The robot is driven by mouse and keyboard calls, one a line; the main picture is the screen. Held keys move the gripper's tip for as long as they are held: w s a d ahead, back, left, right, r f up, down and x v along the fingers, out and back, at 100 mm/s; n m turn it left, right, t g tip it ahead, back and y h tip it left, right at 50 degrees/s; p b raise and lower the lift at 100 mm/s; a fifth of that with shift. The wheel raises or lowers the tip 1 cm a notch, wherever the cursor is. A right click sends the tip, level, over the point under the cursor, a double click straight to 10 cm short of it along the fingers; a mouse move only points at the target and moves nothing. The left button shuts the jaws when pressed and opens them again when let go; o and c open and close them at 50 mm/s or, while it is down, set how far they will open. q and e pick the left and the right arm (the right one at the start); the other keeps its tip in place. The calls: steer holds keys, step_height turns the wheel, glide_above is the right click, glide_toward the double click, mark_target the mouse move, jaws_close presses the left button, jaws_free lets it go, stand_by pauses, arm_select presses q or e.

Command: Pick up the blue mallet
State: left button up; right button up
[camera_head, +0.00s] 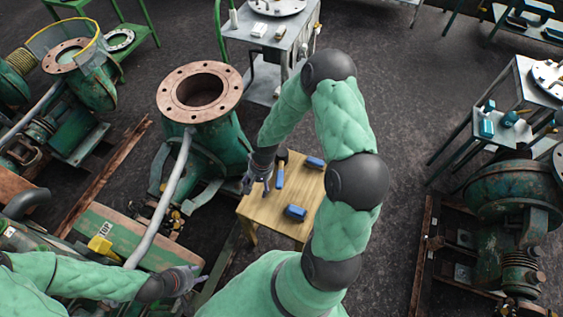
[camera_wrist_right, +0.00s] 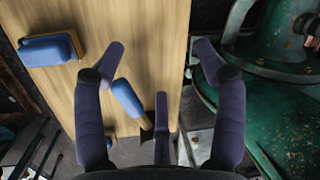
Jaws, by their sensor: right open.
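The blue mallet (camera_head: 280,178) lies on a small wooden table (camera_head: 256,209) in the head view, with a blue grip and a dark end. In the right wrist view the blue grip (camera_wrist_right: 126,97) lies just inside the left finger, with a tan shaft and dark part beyond it, partly hidden by the middle finger. My right gripper (camera_head: 257,182) hangs beside the mallet, at the table's left edge. It also shows in the wrist view (camera_wrist_right: 160,62), fingers spread and empty. My left gripper (camera_head: 186,280) is at lower left, away from the table; its fingers are unclear.
A large green pump casing (camera_head: 205,88) stands close to the table's left. A grey metal cart (camera_head: 270,50) stands behind.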

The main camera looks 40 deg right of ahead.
mark_target(282, 174)
steer(key=d+m, duration=0.1)
steer(key=d, duration=0.2)
steer(key=d+r+h+b, duration=0.1)
steer(key=d, duration=0.3)
steer(key=d+r+m+h+b, duration=0.1)
steer(key=d, duration=0.3)
steer(key=shift+w+d+m, duration=0.1)
steer(key=shift+w+m, duration=0.2)
steer(key=shift+w, duration=0.05)
step_height(282, 174, down, 6)
steer(key=shift+r+b, duration=0.25)
steer(key=shift+b, duration=0.75)
steer(key=f+b, duration=0.1)
steer(key=f, duration=0.2)
steer(key=d+f+b, duration=0.1)
steer(key=f, duration=0.1)
steer(key=shift+s+b, duration=0.15)
steer(key=shift+b, duration=0.2)
